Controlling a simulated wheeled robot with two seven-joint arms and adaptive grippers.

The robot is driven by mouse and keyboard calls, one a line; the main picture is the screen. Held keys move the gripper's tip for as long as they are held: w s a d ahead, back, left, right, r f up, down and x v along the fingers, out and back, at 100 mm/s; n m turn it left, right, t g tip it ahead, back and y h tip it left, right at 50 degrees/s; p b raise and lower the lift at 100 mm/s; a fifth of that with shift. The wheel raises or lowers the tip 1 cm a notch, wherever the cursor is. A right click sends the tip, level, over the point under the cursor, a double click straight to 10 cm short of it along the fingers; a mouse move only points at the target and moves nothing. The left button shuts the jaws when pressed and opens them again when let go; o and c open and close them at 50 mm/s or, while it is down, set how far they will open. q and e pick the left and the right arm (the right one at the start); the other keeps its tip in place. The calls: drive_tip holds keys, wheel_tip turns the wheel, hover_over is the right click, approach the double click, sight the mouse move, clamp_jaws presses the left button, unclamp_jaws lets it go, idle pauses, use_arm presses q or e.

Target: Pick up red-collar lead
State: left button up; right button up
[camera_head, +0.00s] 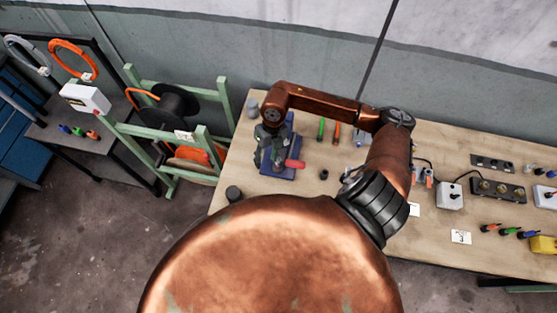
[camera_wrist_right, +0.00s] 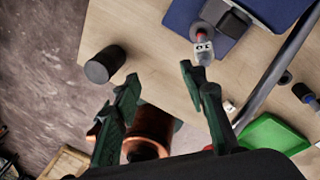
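A lead with an orange-red collar (camera_head: 489,228) lies at the right of the bench in the head view, left of green-collar (camera_head: 510,231) and blue-collar (camera_head: 529,234) ones. I cannot be sure that it is the red-collar lead; two orange-collared pieces (camera_head: 428,178) also stand beside a small white box. My right gripper (camera_head: 263,158) is far to the left, by the blue-based fixture (camera_head: 284,173) with a red handle (camera_head: 294,164). In the wrist view the right gripper (camera_wrist_right: 160,72) is open, with nothing between its fingers. My left gripper is out of view.
A dark cylinder (camera_head: 233,194) stands near the bench's left edge and shows left of the fingers in the wrist view (camera_wrist_right: 105,65). A green cable-reel rack (camera_head: 207,140) stands left of the bench. Socket blocks (camera_head: 497,189) sit at the right. My arm covers the bench's middle.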

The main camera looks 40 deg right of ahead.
sight(278, 159)
drive_tip(key=d+h, duration=0.1)
drive_tip(key=d, duration=0.1)
drive_tip(key=d+r+h+p, duration=0.1)
drive_tip(key=d, duration=0.2)
drive_tip(key=shift+h, duration=0.3)
drive_tip(key=shift+s+f, duration=0.1)
drive_tip(key=shift+f, duration=0.25)
wheel_tip(278, 159, down, 6)
drive_tip(key=p, duration=0.2)
drive_tip(key=shift+p, duration=0.4)
drive_tip(key=shift+d+f, duration=0.1)
drive_tip(key=shift+f, duration=0.3)
drive_tip(key=shift+c, duration=0.2)
clamp_jaws()
